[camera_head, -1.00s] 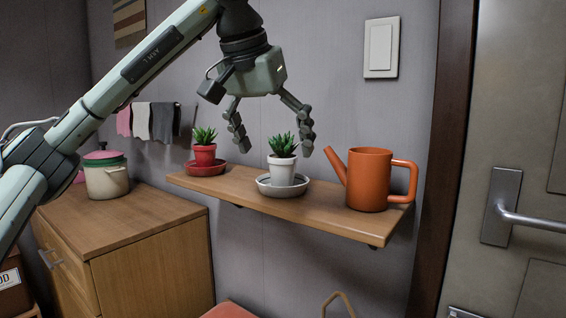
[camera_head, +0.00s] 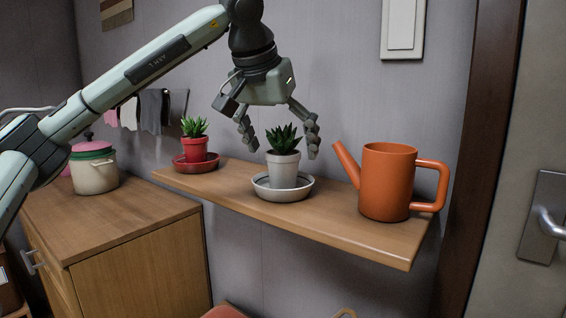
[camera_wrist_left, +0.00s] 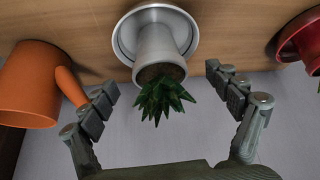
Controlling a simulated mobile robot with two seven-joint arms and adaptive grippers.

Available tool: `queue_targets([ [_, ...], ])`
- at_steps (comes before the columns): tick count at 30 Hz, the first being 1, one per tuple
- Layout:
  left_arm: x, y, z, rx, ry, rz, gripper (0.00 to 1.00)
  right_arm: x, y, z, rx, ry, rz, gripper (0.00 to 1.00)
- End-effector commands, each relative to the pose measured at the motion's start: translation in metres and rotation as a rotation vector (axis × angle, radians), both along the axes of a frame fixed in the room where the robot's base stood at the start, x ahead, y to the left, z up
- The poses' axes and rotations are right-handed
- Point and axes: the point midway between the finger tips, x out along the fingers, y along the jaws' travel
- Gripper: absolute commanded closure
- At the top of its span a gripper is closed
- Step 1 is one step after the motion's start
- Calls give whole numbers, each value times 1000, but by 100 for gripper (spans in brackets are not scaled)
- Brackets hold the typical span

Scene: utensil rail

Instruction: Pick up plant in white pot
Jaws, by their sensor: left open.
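The plant in the white pot (camera_head: 284,170) stands upright on a white saucer (camera_head: 298,191) on the wooden wall shelf. It has spiky green leaves. My left gripper (camera_head: 279,146) is open above the pot, its fingers spread to either side of the leaves and apart from the pot. In the left wrist view the white pot (camera_wrist_left: 157,52) shows between and beyond the open fingers (camera_wrist_left: 170,98), with nothing held. My right gripper is not in view.
An orange watering can (camera_head: 387,182) stands right of the pot on the shelf (camera_head: 335,222). A red potted plant (camera_head: 195,149) on a red saucer stands to the left. A lidded pot (camera_head: 93,172) is on the wooden cabinet (camera_head: 120,222). The wall is close behind.

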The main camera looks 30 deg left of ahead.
Motion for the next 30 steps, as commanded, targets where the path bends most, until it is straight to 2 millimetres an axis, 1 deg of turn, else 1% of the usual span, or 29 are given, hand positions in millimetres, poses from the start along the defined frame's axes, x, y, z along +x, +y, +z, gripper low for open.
queue_targets([
  [1, 3, 1, -6, 0, 0, 1, 11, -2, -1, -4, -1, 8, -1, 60],
  [4, 7, 1, -13, 0, -1, 1, 11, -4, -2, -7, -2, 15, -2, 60],
  [11, 8, 1, -15, 0, -2, 1, 11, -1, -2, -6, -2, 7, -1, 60],
  [14, 8, 1, -15, 0, -2, 1, 21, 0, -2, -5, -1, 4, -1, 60],
  [24, 8, 1, -14, 0, -2, 0, 63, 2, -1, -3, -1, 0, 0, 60],
  [27, 8, 0, -14, -1, -3, 0, 74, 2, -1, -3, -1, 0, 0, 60],
  [30, 8, 0, -14, -1, -3, 0, 74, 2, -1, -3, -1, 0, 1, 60],
])
